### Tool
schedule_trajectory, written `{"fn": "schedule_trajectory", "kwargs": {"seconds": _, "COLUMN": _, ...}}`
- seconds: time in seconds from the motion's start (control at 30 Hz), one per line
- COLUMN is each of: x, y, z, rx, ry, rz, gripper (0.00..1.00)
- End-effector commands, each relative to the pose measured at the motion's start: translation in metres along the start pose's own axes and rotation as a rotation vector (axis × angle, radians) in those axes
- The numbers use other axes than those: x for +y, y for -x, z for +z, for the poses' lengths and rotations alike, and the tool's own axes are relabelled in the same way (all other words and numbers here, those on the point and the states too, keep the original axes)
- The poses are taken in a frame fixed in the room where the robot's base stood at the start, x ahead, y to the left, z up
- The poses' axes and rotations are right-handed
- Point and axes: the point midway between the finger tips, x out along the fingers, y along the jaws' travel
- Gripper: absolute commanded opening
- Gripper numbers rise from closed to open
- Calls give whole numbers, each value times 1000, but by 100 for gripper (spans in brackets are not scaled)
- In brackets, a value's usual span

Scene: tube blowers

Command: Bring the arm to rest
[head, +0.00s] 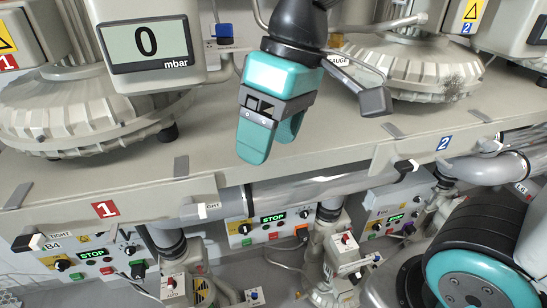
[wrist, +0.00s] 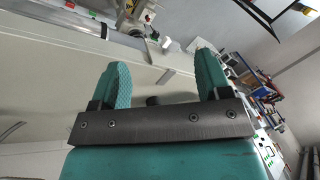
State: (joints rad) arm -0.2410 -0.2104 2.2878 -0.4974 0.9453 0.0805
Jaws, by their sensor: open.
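My gripper (head: 272,140) is teal with a grey metal band and hangs fingers down in the head view, in front of the long beige bench. In the wrist view its two teal fingers (wrist: 160,82) stand wide apart with nothing between them. My gripper is open and empty. Its fingertips appear close to the bench's front edge and the grey pipe in the head view; I cannot tell the exact gap.
A display (head: 147,44) reads 0 mbar at upper left. Round ribbed blower housings stand at left (head: 70,120) and right (head: 415,72). A grey pipe (head: 290,192) runs below the bench (head: 120,196). Control boxes (head: 268,228) sit lower.

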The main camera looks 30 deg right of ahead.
Motion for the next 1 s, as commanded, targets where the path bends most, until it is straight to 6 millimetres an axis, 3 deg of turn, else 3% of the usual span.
{"fn": "schedule_trajectory", "kwargs": {"seconds": 0.17, "x": -2, "y": -14, "z": 8, "rx": 8, "ry": 5, "rz": -9, "gripper": 70}}
{"fn": "schedule_trajectory", "kwargs": {"seconds": 0.53, "x": -2, "y": -16, "z": 10, "rx": 10, "ry": 7, "rz": -12, "gripper": 70}}
{"fn": "schedule_trajectory", "kwargs": {"seconds": 0.8, "x": -9, "y": -83, "z": 55, "rx": 46, "ry": 34, "rz": -52, "gripper": 70}}
{"fn": "schedule_trajectory", "kwargs": {"seconds": 1.0, "x": -10, "y": -86, "z": 58, "rx": 51, "ry": 36, "rz": -55, "gripper": 70}}
